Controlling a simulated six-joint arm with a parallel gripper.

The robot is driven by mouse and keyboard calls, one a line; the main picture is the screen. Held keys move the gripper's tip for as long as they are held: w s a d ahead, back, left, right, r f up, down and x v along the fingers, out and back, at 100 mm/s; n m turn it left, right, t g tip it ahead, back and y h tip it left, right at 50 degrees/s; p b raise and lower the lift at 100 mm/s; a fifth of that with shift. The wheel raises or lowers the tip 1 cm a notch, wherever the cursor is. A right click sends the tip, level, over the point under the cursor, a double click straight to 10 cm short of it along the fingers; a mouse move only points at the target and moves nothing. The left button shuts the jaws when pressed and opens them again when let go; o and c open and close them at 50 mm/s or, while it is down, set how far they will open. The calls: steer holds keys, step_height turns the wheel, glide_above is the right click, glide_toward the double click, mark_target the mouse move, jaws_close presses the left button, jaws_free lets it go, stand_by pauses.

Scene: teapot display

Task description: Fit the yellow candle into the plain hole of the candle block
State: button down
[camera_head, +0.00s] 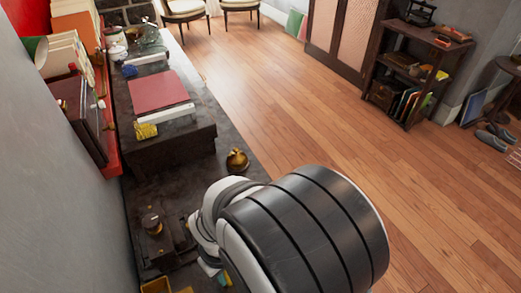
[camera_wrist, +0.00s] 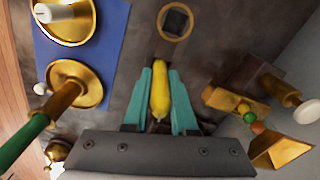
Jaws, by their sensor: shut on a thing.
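The yellow candle (camera_wrist: 160,96) lies between the teal fingers of my gripper (camera_wrist: 160,74) in the wrist view. The fingers are shut on its sides, and its far end points up the picture. Just beyond it is a brass ring (camera_wrist: 187,17) around a dark square, with a brown bar below it. A brown wooden block (camera_wrist: 243,72) stands to the right, with brass parts and small coloured ends beside it. I cannot tell for certain which piece is the candle block, and no plain hole shows clearly. In the head view my arm largely hides my gripper (camera_head: 224,279).
At the left of the wrist view, brass candlesticks (camera_wrist: 82,86) hold a white and a green candle; a blue cloth (camera_wrist: 110,35) lies there. In the head view a dark stand (camera_head: 160,150) bears a red book (camera_head: 157,90). A brass pot (camera_head: 237,160) sits near the table edge.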

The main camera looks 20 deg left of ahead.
steer(key=shift+f, duration=0.3)
steer(key=c, duration=0.7)
jaws_free()
steer(key=r, duration=1.2)
steer(key=shift+w+d+r, duration=0.1)
steer(key=shift+d+r, duration=0.15)
steer(key=shift+d, duration=0.15)
steer(key=d+r+m, duration=0.3)
steer(key=d+m, duration=0.4)
steer(key=d, duration=0.4)
steer(key=s+d+m, duration=0.2)
steer(key=d+m, duration=0.1)
steer(key=s+d+m+y, duration=0.1)
steer(key=s+d+m, duration=0.2)
steer(key=m, duration=0.1)
steer(key=s+d+m, duration=0.2)
steer(key=d+m, duration=0.1)
steer(key=d, duration=0.1)
steer(key=shift+s+r+m+y, duration=0.2)
steer(key=shift+s+m+y, duration=0.05)
steer(key=shift+m+y, duration=0.15)
